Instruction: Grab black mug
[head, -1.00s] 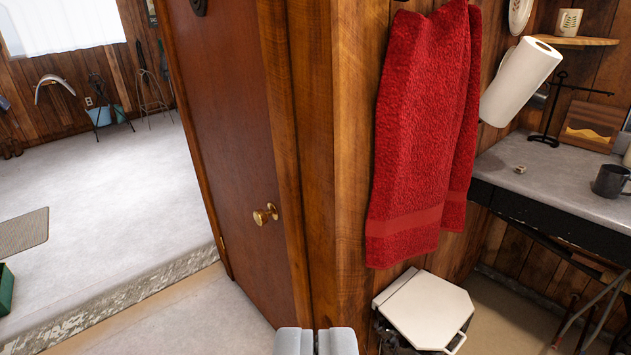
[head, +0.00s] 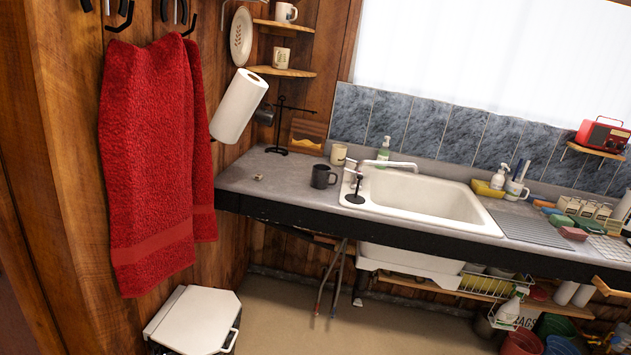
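A black mug (head: 322,177) stands upright on the grey counter (head: 262,190), left of the white sink (head: 425,200). Its handle shows on its right side. A cream mug (head: 338,154) stands just behind it. My gripper does not show in the current view, so I cannot see what its fingers are doing.
A red towel (head: 155,160) hangs at the left. A white-lidded bin (head: 195,322) stands below it. A paper towel roll (head: 239,105) and a black metal stand (head: 278,135) are left of the mug. The floor (head: 300,325) before the counter is clear.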

